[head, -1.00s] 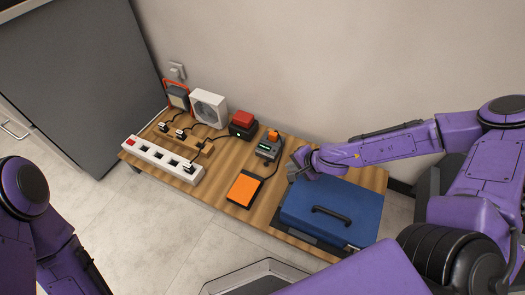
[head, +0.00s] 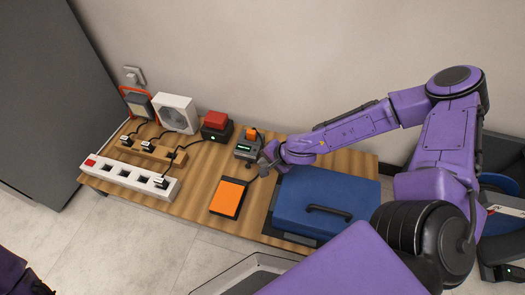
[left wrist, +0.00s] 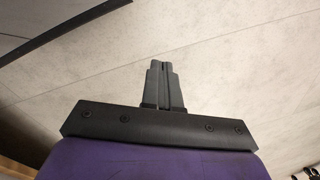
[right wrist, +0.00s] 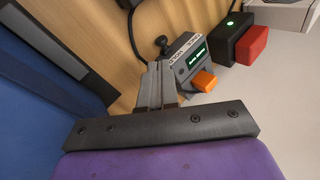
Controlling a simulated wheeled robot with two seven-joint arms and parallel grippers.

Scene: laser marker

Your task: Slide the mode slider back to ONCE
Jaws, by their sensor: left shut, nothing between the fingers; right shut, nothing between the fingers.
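A small grey controller (head: 248,148) with a green-lit display and an orange block on top stands on the wooden table. I cannot make out the mode slider for sure; a black knob (right wrist: 161,42) shows at the controller's edge. My right gripper (head: 264,164) is shut and empty, just in front and to the right of the controller. In the right wrist view its fingertips (right wrist: 163,68) overlap the controller's near side; contact is unclear. My left gripper (left wrist: 160,68) is shut and empty over bare floor.
A blue lidded case (head: 329,201) lies right of the gripper. An orange pad (head: 229,197) lies in front of the controller. A black box with a red top (head: 216,121), a white fan (head: 177,114) and a power strip (head: 130,177) stand to the left.

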